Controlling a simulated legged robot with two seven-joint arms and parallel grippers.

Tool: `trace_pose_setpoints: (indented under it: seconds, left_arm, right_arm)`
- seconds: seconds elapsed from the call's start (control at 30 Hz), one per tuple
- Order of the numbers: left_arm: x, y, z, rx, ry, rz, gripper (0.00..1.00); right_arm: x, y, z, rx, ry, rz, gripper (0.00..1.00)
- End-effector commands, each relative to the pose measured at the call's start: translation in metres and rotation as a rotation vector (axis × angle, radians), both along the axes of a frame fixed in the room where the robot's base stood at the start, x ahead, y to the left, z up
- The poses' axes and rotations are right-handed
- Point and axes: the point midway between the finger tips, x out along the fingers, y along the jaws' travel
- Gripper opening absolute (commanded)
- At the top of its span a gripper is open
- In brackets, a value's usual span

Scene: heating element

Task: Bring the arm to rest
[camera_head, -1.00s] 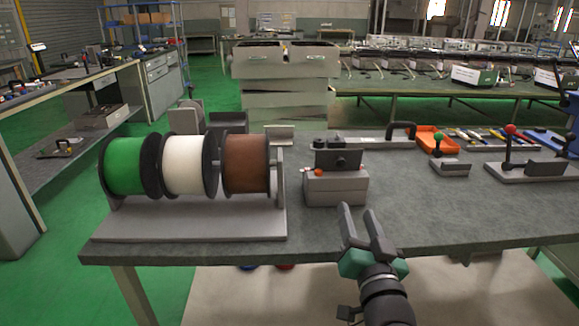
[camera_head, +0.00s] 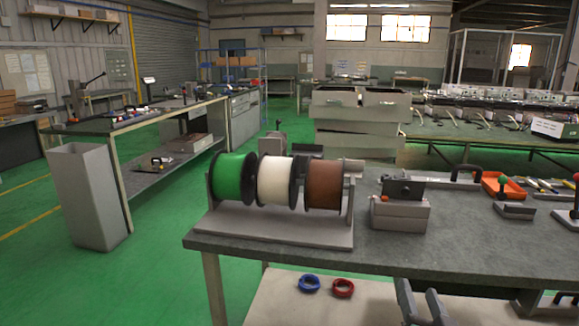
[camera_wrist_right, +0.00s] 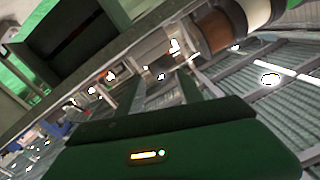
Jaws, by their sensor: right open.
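My right gripper (camera_head: 422,302) shows at the bottom edge of the head view, its two grey fingers apart with nothing between them. It is below and in front of the workbench's (camera_head: 470,258) front edge, clear of it. The rest of my right arm is out of the picture. In the right wrist view the green gripper body (camera_wrist_right: 190,150) fills the lower part, and the scene behind it appears tilted. My left gripper is in neither view.
A rack with green (camera_head: 233,178), white (camera_head: 274,181) and brown (camera_head: 323,184) spools stands on the bench. A grey box device (camera_head: 400,212) is right of it. Blue (camera_head: 309,284) and red (camera_head: 343,288) rings lie on the lower shelf (camera_head: 275,305). Green floor at left is open around a grey bin (camera_head: 88,200).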

Motion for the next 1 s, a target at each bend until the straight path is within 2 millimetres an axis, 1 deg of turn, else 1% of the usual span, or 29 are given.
trace_pose_setpoints:
  seconds: [0.17,0.27,0.3,0.37,0.4,0.47,0.5,0.57,0.6,0.67,0.7,0.77,0.8,0.87,0.9,1.0]
  left_arm:
    - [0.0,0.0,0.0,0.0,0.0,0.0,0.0]
    - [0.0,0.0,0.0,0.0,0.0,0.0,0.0]
    - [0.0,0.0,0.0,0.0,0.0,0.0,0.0]
    - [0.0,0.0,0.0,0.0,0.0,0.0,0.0]
    - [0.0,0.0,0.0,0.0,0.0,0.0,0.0]
    - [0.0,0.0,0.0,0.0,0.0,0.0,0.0]
    - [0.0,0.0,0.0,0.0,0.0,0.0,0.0]
    - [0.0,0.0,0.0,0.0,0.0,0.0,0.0]
    - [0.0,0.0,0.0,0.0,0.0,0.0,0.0]
    - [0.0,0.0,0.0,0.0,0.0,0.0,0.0]
    - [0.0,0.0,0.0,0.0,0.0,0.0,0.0]
    - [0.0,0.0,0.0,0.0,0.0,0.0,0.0]
    - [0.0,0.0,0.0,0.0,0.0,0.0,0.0]
    - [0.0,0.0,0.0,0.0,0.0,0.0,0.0]
    - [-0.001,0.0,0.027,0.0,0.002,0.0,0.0]
    - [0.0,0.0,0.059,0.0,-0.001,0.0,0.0]
  right_arm:
    - [0.001,0.012,-0.046,-0.03,0.165,0.048,0.44]
    - [-0.002,0.02,-0.08,-0.052,0.29,0.084,0.44]
    - [-0.005,0.024,-0.095,-0.061,0.346,0.099,0.44]
    - [-0.011,0.029,-0.119,-0.076,0.435,0.124,0.44]
    - [-0.017,0.031,-0.135,-0.084,0.498,0.141,0.44]
    - [-0.027,0.036,-0.16,-0.1,0.596,0.168,0.44]
    - [-0.036,0.038,-0.176,-0.11,0.666,0.186,0.44]
    - [-0.052,0.041,-0.201,-0.125,0.776,0.216,0.44]
    - [-0.064,0.042,-0.217,-0.135,0.851,0.233,0.44]
    - [-0.084,0.044,-0.239,-0.149,0.965,0.264,0.44]
    - [-0.099,0.044,-0.252,-0.157,1.042,0.283,0.44]
    - [-0.121,0.044,-0.27,-0.17,1.155,0.312,0.44]
    - [-0.137,0.044,-0.28,-0.177,1.229,0.331,0.44]
    - [-0.162,0.043,-0.292,-0.187,1.341,0.359,0.44]
    - [-0.16,0.043,-0.263,-0.189,1.332,0.358,0.44]
    - [-0.159,0.044,-0.231,-0.189,1.326,0.357,0.44]
